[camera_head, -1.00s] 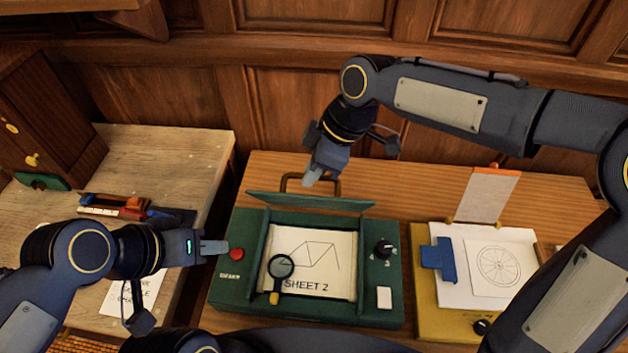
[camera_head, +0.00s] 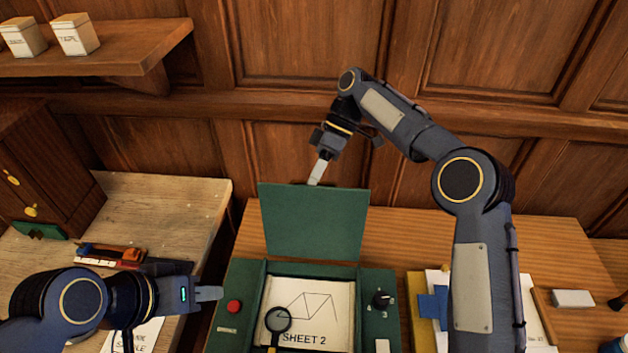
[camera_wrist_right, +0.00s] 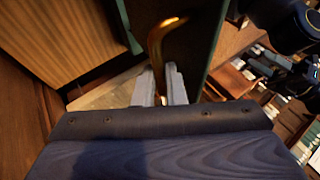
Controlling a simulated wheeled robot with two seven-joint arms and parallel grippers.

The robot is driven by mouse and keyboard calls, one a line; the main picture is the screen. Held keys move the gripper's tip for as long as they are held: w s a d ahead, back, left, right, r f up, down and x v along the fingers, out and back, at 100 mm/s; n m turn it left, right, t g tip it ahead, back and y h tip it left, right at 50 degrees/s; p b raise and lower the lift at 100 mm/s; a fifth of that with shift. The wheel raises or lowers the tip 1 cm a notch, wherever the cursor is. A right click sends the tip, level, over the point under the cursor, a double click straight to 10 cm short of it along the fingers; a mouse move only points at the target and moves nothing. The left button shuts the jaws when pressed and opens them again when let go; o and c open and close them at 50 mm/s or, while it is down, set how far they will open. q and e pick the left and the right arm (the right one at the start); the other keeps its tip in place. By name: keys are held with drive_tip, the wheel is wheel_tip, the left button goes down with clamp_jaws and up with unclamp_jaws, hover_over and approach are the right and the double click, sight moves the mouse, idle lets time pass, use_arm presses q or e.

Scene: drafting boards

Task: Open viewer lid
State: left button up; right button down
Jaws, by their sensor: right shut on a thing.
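The green viewer lid (camera_head: 313,225) stands raised, close to upright, at the back of the green viewer (camera_head: 245,285). The viewer's bed with a drawing sheet (camera_head: 325,290) is uncovered. My right gripper (camera_head: 317,174) is at the lid's top edge. In the right wrist view, my right gripper (camera_wrist_right: 160,85) is shut on the brass lid handle (camera_wrist_right: 158,40), beside the lid (camera_wrist_right: 207,45). The handle is hidden in the head view. My left gripper (camera_head: 209,293) is beside the viewer's left edge; the gap between its fingers cannot be made out.
A magnifier (camera_head: 278,320) lies on the sheet. A red button (camera_head: 234,306) and a black knob (camera_head: 381,299) flank the bed. My right forearm partly hides a yellow board (camera_head: 416,300) at right. Wood panelling (camera_head: 285,45) rises behind the desk.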

drive_tip(key=shift+w+d+f, duration=0.15)
drive_tip(key=shift+w+f, duration=0.05)
drive_tip(key=shift+f, duration=0.45)
drive_tip(key=c, duration=1.8)
unclamp_jaws()
drive_tip(key=shift+c, duration=0.2)
drive_tip(key=o, duration=0.4)
drive_tip(key=shift+w, duration=0.15)
drive_tip(key=shift+c, duration=0.2)
drive_tip(key=shift+r, duration=0.25)
